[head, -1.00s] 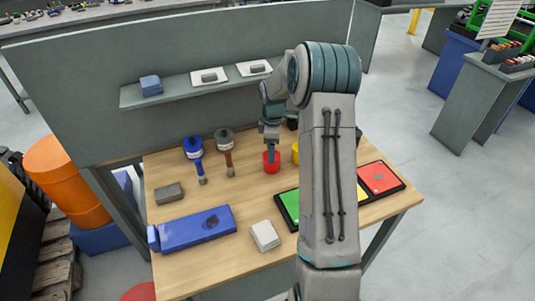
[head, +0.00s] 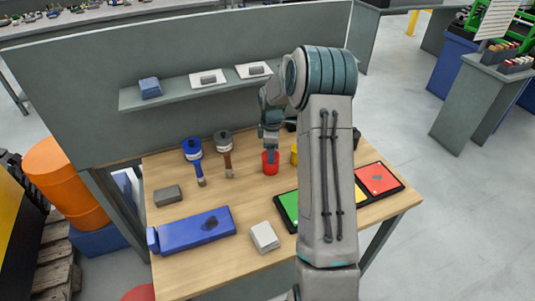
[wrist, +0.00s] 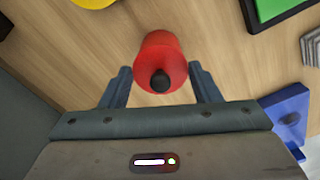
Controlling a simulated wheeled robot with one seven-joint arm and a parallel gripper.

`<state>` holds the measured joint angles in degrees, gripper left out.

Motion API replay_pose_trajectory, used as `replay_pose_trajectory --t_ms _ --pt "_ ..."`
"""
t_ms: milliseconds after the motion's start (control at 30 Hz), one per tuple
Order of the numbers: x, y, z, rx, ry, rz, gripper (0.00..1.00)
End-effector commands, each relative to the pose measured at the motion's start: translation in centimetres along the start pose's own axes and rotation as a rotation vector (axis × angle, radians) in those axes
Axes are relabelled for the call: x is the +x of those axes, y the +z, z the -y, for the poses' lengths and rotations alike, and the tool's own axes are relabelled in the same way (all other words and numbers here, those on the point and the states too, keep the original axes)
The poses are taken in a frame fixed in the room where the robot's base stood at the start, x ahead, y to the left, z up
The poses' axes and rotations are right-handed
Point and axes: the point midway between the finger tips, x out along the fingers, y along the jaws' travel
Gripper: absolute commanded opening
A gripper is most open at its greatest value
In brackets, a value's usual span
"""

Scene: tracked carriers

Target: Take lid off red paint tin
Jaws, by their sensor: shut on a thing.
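The red paint tin (head: 270,166) stands on the wooden table below my gripper (head: 270,151). In the wrist view the tin's lid (wrist: 146,72) is red with a dark round knob (wrist: 160,80) in its middle. Whether the lid is still seated on the tin or lifted slightly cannot be told.
A yellow tin (head: 294,154) stands just right, partly behind my arm. A blue box (head: 190,232), a white block (head: 264,236) and coloured pads (head: 379,179) occupy the front and right. A shelf (head: 180,97) runs behind.

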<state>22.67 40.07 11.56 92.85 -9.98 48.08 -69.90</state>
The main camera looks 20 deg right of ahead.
Motion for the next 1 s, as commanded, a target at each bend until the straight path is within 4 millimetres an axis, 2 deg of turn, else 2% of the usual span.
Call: replay_pose_trajectory --t_ms 167,267,400,600,800,1000 --pt "-2.0 0.0 -0.1 0.000 0.005 -0.001 0.35" --pt "-3.9 0.3 -0.1 0.002 0.005 0.000 0.35" --pt "-5.6 3.8 0.7 0.008 0.004 0.000 0.35" --pt "-8.3 8.0 1.6 0.005 0.003 0.001 0.35" --pt "-9.9 10.5 2.1 0.001 0.002 0.000 0.35" --pt "-10.5 11.4 2.4 0.000 0.000 0.000 0.35"
